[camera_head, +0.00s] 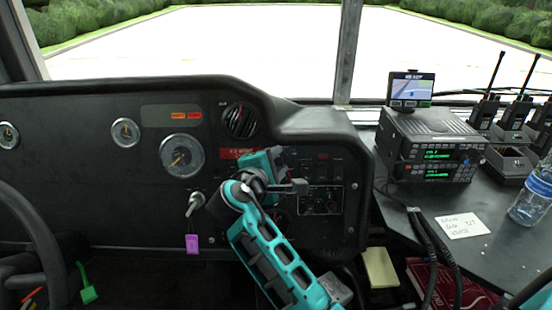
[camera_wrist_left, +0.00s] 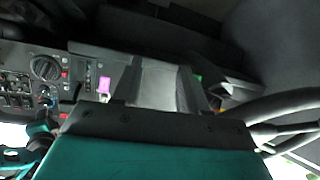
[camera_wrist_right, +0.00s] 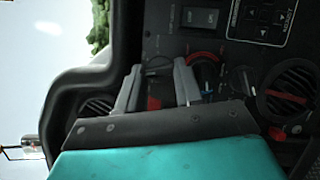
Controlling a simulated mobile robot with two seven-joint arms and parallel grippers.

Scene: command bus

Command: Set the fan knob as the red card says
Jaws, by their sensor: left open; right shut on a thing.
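The red card (camera_head: 237,153) is fixed on the dashboard below the upper round vent. Its print is too small to read, and my right gripper covers part of it. My right gripper (camera_head: 284,176) is at the panel right of the card, shut on what looks like the fan knob. The right wrist view shows its fingers (camera_wrist_right: 158,88) closed about a dark knob, mostly hidden, so its pointer cannot be read. A red-ringed knob (camera_wrist_right: 205,62) is beside it. My left gripper (camera_wrist_left: 160,85) is open and empty, seen only in the left wrist view.
A radio (camera_head: 432,145), a handwritten white note (camera_head: 462,225) and a water bottle (camera_head: 533,198) are on the right-hand shelf.

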